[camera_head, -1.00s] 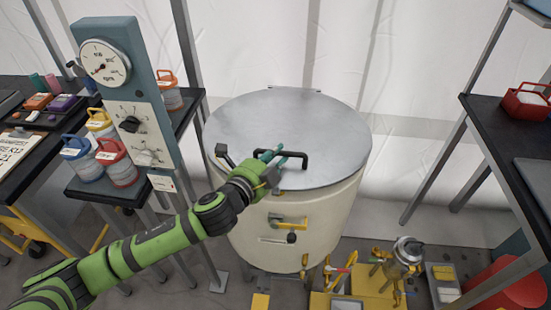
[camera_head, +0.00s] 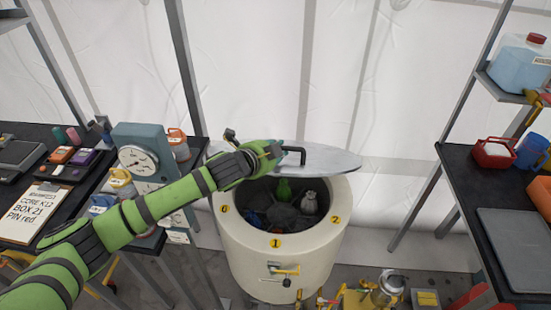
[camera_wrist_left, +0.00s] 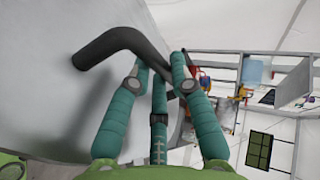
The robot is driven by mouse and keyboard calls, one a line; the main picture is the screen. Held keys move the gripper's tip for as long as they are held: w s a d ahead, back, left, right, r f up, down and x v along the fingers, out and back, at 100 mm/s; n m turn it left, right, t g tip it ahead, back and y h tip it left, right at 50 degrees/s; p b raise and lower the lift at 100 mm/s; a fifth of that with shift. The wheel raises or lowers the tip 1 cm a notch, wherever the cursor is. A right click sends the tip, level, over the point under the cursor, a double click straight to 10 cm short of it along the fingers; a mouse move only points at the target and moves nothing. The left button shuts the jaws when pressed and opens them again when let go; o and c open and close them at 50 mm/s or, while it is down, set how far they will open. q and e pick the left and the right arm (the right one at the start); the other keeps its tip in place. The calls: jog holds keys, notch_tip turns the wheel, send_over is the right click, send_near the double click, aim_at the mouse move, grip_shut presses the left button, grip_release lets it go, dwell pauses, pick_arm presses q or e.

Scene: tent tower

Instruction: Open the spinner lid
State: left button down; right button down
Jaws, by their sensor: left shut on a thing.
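The spinner (camera_head: 285,262) is a cream drum with yellow number discs on its rim. Its grey metal lid (camera_head: 325,160) is tilted up toward the back, and the drum's mouth is uncovered. My right gripper is not in view.
A control post with a dial (camera_head: 138,160) stands left of the drum, near shelves of lidded jars. A clipboard (camera_head: 33,212) lies on the left table. A dark table (camera_head: 470,215) with a red bin (camera_head: 492,153) is at right. Tools stand on the floor in front.

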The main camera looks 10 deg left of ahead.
pick_arm(q)
jog(key=shift+g, duration=0.5)
jog(key=shift+w+r, duration=0.6)
jog(key=shift+r, duration=0.2)
jog(key=shift+w+r, duration=0.6)
jog(key=shift+r, duration=0.2)
